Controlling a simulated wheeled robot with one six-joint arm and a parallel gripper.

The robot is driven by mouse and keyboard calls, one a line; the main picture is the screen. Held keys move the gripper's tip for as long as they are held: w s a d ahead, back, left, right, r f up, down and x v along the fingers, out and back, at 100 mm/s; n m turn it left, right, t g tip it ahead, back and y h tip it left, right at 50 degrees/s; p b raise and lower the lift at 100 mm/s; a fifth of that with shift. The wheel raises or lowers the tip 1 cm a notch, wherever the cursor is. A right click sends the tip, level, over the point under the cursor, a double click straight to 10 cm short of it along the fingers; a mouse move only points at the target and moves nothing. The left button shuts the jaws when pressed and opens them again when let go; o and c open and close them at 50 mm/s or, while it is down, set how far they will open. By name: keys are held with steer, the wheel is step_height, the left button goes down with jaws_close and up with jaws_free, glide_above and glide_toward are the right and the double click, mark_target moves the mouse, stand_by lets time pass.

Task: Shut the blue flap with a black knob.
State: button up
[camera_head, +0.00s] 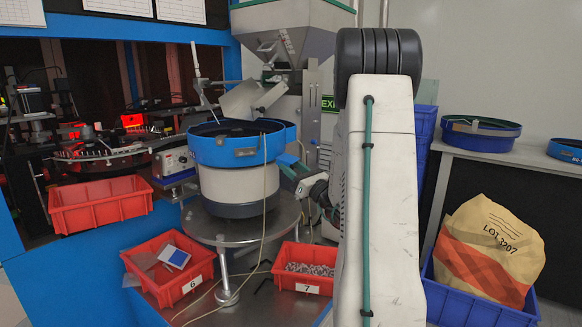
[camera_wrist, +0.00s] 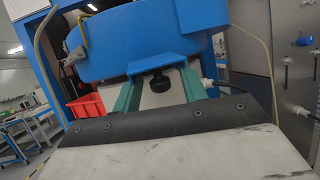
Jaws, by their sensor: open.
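The blue flap (camera_wrist: 168,62) sticks out from the side of the blue bowl (camera_wrist: 145,35) in the wrist view, with a black knob (camera_wrist: 160,83) just below it. My gripper (camera_wrist: 162,78) has two green fingers spread apart, one on each side of the knob. The knob sits between them and I see no clear contact. In the head view the flap (camera_head: 287,160) shows as a small blue piece at the right side of the bowl (camera_head: 232,150). My gripper (camera_head: 304,183) is beside it, partly hidden by my arm.
The bowl stands on a round metal table (camera_head: 240,228). A yellowish cable (camera_head: 264,190) hangs down the bowl's front. Red bins (camera_head: 100,204) stand to the left and below. A blue crate (camera_head: 460,303) with a lot bag (camera_head: 490,250) is at the right.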

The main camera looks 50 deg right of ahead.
steer(key=shift+w+r, duration=0.1)
steer(key=shift+w, duration=0.2)
jaws_close()
